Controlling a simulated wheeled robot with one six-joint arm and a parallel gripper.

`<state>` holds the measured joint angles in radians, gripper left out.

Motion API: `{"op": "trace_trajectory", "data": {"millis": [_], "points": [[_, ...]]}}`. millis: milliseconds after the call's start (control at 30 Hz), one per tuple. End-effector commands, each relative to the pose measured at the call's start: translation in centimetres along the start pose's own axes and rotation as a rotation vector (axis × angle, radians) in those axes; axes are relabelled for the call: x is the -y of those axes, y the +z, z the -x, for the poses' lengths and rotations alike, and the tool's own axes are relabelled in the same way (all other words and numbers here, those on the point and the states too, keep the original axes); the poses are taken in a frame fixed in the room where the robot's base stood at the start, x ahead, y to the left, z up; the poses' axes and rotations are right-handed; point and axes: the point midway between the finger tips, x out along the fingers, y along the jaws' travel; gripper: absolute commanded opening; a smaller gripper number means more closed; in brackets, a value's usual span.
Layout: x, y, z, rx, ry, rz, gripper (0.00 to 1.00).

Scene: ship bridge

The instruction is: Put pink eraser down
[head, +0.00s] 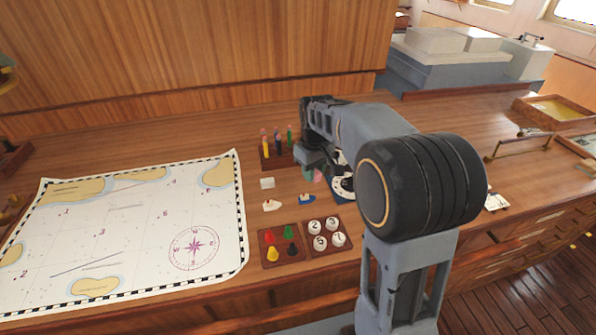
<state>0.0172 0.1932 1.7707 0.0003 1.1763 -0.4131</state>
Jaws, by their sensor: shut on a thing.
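The pink eraser (318,175) shows as a small pink patch below my gripper, mostly hidden by the gripper and arm. My gripper (312,165) is shut on it, over the wooden desk (240,140), just right of the pencil holder. I cannot tell whether the eraser touches the desk or is held above it.
A pencil holder (277,163) with upright pencils stands behind. A white block (267,183), small boat-like pieces (271,205) and (307,199), and two trays (264,257) and (347,248) with coloured pieces and numbered discs lie in front. A chart (130,235) covers the left.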

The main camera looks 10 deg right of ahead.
Motion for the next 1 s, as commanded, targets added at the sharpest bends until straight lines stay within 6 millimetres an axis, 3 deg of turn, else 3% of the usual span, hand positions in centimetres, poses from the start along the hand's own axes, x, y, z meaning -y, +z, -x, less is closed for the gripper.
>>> {"op": "trace_trajectory", "data": {"millis": [200,400,600,1000], "points": [[-1.8,-5.0,-2.2,0.005,-0.002,-0.002,0.08],[-3.0,-8.4,-5.3,0.005,-0.002,-0.004,0.08],[-3.7,-10.2,-7.7,0.002,-0.001,-0.004,0.08],[-4.0,-11.3,-9.8,0.004,-0.001,-0.003,0.08]]}}
